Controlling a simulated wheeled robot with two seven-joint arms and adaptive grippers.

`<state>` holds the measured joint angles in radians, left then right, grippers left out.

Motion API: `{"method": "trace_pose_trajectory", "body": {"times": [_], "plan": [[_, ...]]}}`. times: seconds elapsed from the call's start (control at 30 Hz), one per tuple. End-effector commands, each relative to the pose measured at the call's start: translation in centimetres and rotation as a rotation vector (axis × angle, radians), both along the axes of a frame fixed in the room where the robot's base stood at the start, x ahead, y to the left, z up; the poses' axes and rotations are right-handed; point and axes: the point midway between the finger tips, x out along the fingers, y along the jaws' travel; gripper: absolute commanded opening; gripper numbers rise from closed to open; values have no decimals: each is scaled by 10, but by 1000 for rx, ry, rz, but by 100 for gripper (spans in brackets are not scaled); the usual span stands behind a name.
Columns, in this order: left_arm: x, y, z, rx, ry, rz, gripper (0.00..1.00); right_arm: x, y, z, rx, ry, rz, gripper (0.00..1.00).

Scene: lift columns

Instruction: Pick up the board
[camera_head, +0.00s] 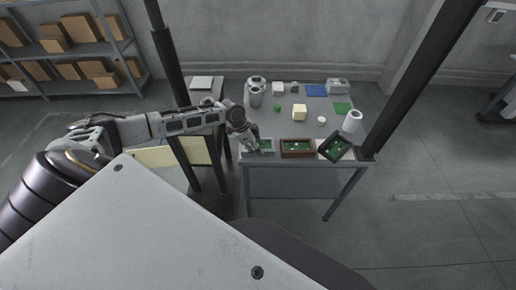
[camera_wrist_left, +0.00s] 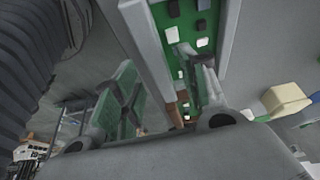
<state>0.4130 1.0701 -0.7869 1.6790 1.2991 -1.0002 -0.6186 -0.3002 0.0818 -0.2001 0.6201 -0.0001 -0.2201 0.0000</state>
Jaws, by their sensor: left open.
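A green board (camera_head: 266,145) lies in a light grey tray at the front left of the table. In the left wrist view a green board (camera_wrist_left: 190,45) with white and dark parts shows close up beside a grey wall (camera_wrist_left: 143,30). My left gripper (camera_head: 254,147) is at the left end of this tray. In the left wrist view the open left gripper (camera_wrist_left: 160,85) has one finger in front of the board and the other left of the grey wall. I cannot tell whether either finger touches. My right gripper is not in view.
A brown tray (camera_head: 283,149) and a tilted dark tray (camera_head: 345,153), each with a green board, stand to the right. A white roll (camera_head: 352,121), a cream block (camera_head: 299,112) and grey canisters (camera_head: 255,97) stand behind on the table (camera_head: 277,123). A dark post rises at right.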

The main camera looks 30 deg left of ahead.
Motion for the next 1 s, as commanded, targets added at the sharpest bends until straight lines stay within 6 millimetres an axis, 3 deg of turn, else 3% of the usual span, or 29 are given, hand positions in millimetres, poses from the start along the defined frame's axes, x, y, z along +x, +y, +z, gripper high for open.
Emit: {"method": "trace_pose_trajectory", "body": {"times": [0.2,0.7,1.0], "plan": [[3,-5,-13,0,0,0,43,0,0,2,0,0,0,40],[3,-5,-15,1,1,0,43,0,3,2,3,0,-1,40],[3,-5,-15,1,1,0,6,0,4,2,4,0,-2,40]]}}
